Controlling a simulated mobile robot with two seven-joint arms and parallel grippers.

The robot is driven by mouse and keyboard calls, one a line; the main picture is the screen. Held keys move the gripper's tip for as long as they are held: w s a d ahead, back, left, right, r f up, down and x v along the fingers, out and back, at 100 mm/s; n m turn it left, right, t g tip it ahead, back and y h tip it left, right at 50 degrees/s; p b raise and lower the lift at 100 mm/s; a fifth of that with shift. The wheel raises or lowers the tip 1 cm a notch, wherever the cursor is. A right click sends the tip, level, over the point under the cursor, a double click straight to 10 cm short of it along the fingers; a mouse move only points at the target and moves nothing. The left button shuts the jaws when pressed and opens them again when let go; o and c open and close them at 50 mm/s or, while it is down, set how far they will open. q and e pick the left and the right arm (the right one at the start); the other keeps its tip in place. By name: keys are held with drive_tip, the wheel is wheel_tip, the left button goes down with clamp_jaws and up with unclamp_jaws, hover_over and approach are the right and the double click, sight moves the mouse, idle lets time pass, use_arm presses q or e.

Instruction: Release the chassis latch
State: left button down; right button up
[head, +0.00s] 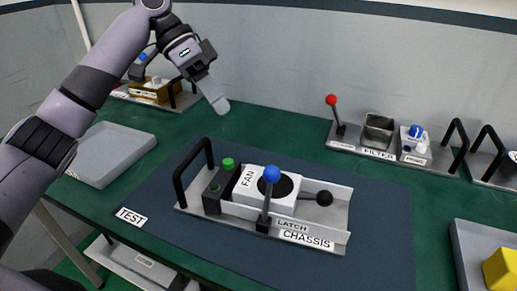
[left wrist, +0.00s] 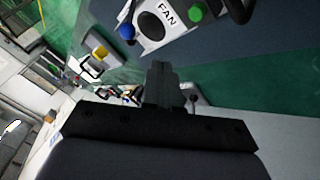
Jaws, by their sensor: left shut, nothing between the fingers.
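The chassis (head: 340,222) is a grey metal tray on the dark mat, with a black handle at its left end. The latch is a lever (head: 266,204) with a blue ball on top, standing upright at the front of the chassis by the LATCH label (head: 293,226). The white FAN box (head: 262,190) sits inside the chassis behind it. The blue ball (left wrist: 127,31) and the fan box (left wrist: 160,22) also show in the left wrist view. My left gripper (head: 222,106) is shut and empty, raised above the table behind and left of the chassis. My right gripper is not in view.
A FILTER tray (head: 362,152) with a red-topped lever stands at the back right. A grey tray (head: 112,152) lies left, and one with a yellow block (head: 501,268) lies right.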

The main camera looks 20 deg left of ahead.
sight(268, 193)
use_arm(q)
drive_tip(key=x, duration=0.9)
drive_tip(key=shift+d+f, duration=0.25)
drive_tip(key=shift+f, duration=0.05)
drive_tip(key=shift+s+d, duration=1)
drive_tip(key=shift+d, duration=0.1)
drive_tip(key=shift+s+d, duration=0.4)
drive_tip(key=shift+d, duration=0.05)
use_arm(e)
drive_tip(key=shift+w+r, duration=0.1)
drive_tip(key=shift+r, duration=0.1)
use_arm(q)
drive_tip(key=shift+r, duration=0.15)
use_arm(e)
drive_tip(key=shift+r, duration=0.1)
